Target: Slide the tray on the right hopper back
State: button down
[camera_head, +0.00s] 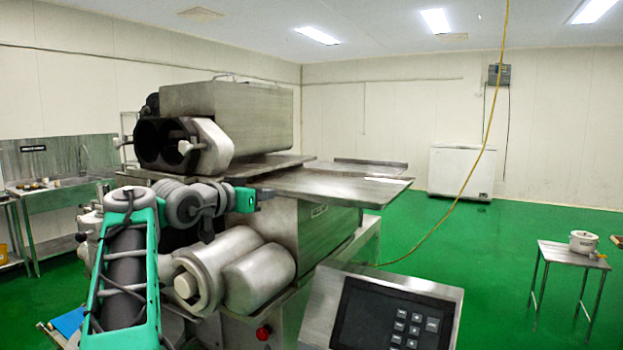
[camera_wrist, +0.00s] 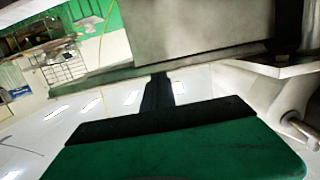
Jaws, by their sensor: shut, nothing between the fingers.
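The encrusting machine (camera_head: 325,230) stands in the middle of the head view. A wide flat metal tray (camera_head: 335,187) juts out to the right from its top, level and with its right end free. A steel box-shaped housing (camera_head: 235,112) sits above and behind it; I cannot tell which part is the right hopper. My gripper (camera_head: 266,194) is just below the tray's left front edge, in front of the machine. In the wrist view my gripper (camera_wrist: 158,78) is shut and empty, its dark fingers close to a grey metal surface (camera_wrist: 195,30). I cannot tell whether they touch it.
Other flat plates lie beside the tray, one to the left (camera_head: 262,166) and one behind (camera_head: 370,163). Metal cylinders (camera_head: 258,278) sit below my gripper. A control panel (camera_head: 392,315) stands at the front right. Green floor is open to the right, with a small table (camera_head: 570,256).

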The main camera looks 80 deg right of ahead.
jog(key=p, duration=0.4)
send_near(309, 186)
jog(key=shift+s+d+r+p, duration=0.15)
jog(key=shift+s+d+p, duration=0.3)
jog(key=shift+d+p, duration=0.8)
jog(key=shift+s+d+r+p, duration=0.15)
jog(key=shift+s+d+p, duration=0.25)
jog(key=shift+d+p, duration=0.85)
jog(key=shift+s+d+r+p, duration=0.1)
jog(key=shift+s+d+p, duration=0.45)
jog(key=shift+p, duration=1.25)
jog(key=shift+s+d+f, duration=0.1)
jog(key=shift+d+f, duration=0.1)
jog(key=shift+d, duration=0.45)
jog(key=shift+x, duration=1.1)
jog(key=shift+r, duration=0.2)
